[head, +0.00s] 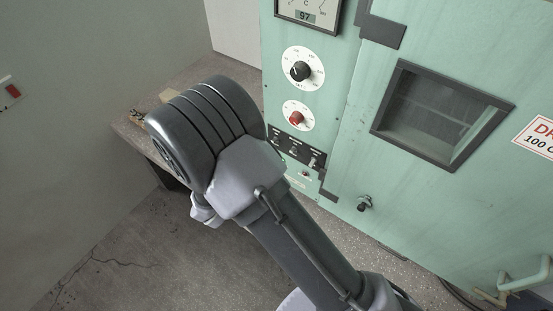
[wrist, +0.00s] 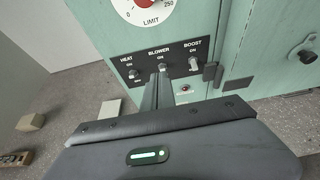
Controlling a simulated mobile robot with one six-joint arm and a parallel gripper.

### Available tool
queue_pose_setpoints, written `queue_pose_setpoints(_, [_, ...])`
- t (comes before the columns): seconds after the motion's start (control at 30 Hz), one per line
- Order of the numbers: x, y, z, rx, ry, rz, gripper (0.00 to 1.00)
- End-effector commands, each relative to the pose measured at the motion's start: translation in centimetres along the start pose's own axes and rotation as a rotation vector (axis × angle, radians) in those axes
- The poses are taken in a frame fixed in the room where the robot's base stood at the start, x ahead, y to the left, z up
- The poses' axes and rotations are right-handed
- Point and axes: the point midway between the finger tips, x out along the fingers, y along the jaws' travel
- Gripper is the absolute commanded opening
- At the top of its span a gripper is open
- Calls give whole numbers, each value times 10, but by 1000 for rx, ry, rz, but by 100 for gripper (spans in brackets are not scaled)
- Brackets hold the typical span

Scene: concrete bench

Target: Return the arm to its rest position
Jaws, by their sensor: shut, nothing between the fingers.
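My gripper (wrist: 158,90) shows in the wrist view as narrow dark fingers, shut and empty, above its dark body with a green light. The fingertips overlap the area just below the BLOWER label on the dark switch panel (wrist: 178,62); whether they touch it I cannot tell. In the head view my arm reaches up and left from the lower right, and its thick dark joint hides the gripper.
A pale green oven cabinet (head: 350,150) with a window (head: 435,112), dial (head: 300,70) and red knob (head: 296,118) stands close on the right. A concrete bench (head: 180,90) lies behind the arm. A beige block (wrist: 30,122) and pale slab (wrist: 109,112) lie left of the gripper.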

Motion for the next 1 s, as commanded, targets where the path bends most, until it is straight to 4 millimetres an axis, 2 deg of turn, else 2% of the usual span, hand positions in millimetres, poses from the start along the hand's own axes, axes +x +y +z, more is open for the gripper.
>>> queue_pose_setpoints(0.47, [-1, 0, -1, -2, 2, -1, 0])
queue_pose_setpoints(0.57, [2, -11, 8, 62, 12, -45, 0])
queue_pose_setpoints(0.67, [10, -65, 38, 362, 64, -244, 0])
queue_pose_setpoints(0.7, [8, -98, 48, 543, 96, -356, 0])
queue_pose_setpoints(0.77, [-2, -143, 55, 822, 149, -518, 0])
queue_pose_setpoints(0.8, [-13, -170, 54, 1020, 186, -623, 0])
queue_pose_setpoints(0.83, [-24, -188, 50, 1177, 216, -701, 0])
queue_pose_setpoints(0.9, [-52, -218, 38, 1552, 296, -864, 0])
queue_pose_setpoints(1.0, [-91, -230, 22, 2059, 426, -1040, 0])
